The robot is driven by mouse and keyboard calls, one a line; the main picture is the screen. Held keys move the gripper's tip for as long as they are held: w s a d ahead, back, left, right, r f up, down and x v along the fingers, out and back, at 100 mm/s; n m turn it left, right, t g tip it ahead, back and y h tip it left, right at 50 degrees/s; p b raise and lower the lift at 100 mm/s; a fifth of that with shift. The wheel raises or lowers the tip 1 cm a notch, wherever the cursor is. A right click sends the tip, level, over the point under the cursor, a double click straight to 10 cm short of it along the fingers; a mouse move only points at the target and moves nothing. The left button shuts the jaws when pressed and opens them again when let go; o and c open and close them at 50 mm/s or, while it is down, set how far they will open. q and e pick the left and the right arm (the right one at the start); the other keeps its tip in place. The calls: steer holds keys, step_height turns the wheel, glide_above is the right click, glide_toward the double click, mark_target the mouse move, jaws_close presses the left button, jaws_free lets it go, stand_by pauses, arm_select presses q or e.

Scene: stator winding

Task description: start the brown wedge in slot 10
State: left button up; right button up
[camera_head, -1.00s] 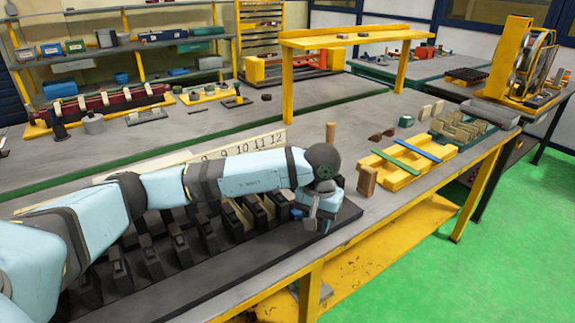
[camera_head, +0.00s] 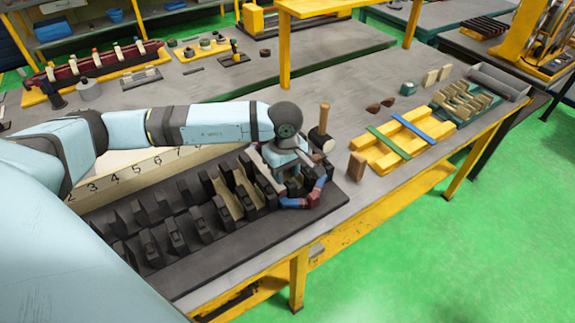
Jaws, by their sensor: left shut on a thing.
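The dark stator block (camera_head: 205,278) lies along the near bench with rows of black teeth and slots between them. Tan liners (camera_head: 228,197) show in some slots towards its right end. My left gripper (camera_head: 303,196) is low over the right end of the block, shut, with blue and dark red parts around its fingers. What it holds, apparently the brown wedge, is too small and covered to make out. I cannot tell whether it touches a slot. The number strip (camera_head: 118,176) stands behind the block; my arm hides its higher numbers, including 10. My right gripper is not in view.
A mallet (camera_head: 321,135) and a brown block (camera_head: 357,166) stand right of the stator block. Two small brown pieces (camera_head: 373,108) lie farther back. A yellow rack (camera_head: 385,158) with blue and green bars and a green tray (camera_head: 468,104) are at the right.

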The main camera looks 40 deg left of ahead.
mark_target(285, 178)
arm_select(q)
steer(key=shift+f, duration=0.55)
steer(key=shift+f+b, duration=0.45)
steer(key=shift+f, duration=0.55)
steer(key=shift+f+b, duration=0.3)
steer(key=shift+f, duration=0.2)
steer(key=shift+w+f+b, duration=0.1)
steer(key=shift+f+b, duration=0.9)
steer(key=shift+f, duration=0.05)
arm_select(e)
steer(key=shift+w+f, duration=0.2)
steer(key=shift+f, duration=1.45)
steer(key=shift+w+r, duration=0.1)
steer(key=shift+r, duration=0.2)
arm_select(q)
steer(key=shift+f+b, duration=0.15)
steer(key=shift+b, duration=0.15)
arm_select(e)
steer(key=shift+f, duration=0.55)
arm_select(q)
steer(key=shift+a, duration=0.1)
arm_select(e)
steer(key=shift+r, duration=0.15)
arm_select(q)
steer(key=shift+w+a+b, duration=0.3)
steer(key=shift+a+b, duration=0.1)
steer(key=shift+a, duration=0.3)
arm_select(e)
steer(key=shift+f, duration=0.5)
